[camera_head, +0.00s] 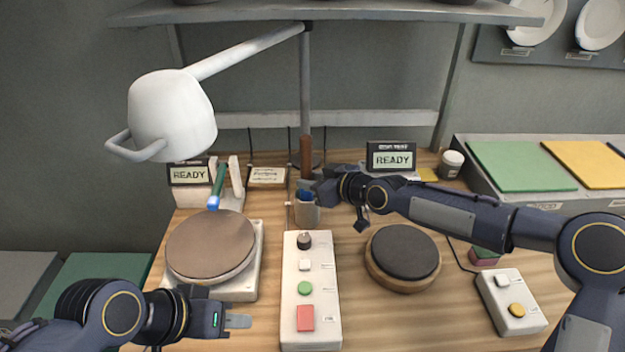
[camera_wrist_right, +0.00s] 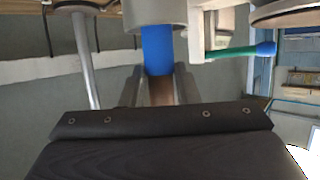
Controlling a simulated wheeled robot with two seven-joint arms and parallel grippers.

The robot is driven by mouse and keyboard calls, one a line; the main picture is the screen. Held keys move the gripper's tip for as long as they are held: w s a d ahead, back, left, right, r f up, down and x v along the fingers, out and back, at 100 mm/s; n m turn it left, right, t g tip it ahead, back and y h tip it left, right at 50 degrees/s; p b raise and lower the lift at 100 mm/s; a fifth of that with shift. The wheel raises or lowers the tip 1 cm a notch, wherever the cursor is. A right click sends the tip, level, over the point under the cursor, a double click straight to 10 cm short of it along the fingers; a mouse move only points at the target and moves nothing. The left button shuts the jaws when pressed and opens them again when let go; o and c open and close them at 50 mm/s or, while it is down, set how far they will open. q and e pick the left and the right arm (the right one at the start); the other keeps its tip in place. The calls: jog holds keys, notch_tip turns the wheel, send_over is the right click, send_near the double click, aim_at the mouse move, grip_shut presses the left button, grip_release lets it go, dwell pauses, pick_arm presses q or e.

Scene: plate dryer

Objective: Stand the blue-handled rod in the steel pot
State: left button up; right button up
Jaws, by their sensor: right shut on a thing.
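The blue-handled rod (camera_head: 306,157) stands upright with its brown part up and its blue part down at the steel pot (camera_head: 306,216). My right gripper (camera_head: 309,187) is shut on it just above the pot. In the right wrist view the fingers (camera_wrist_right: 158,88) hold the brown part, and the blue handle (camera_wrist_right: 157,50) reaches the rim of the pot (camera_wrist_right: 158,12). How deep the handle sits inside is hidden. My left gripper (camera_head: 237,321) is at the lower left, away from the rod; I cannot tell its opening.
A round brown-topped plate device (camera_head: 211,246) is on the left, with a green rod (camera_head: 218,183) behind it. A button panel (camera_head: 310,290) lies in front of the pot. A dark round pad (camera_head: 403,252) is to the right. A white lamp (camera_head: 172,112) hangs upper left.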

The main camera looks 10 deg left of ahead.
jog(key=o, duration=1.1)
jog(key=b+v, duration=0.1)
jog(key=v, duration=0.7)
jog(key=shift+f, duration=0.1)
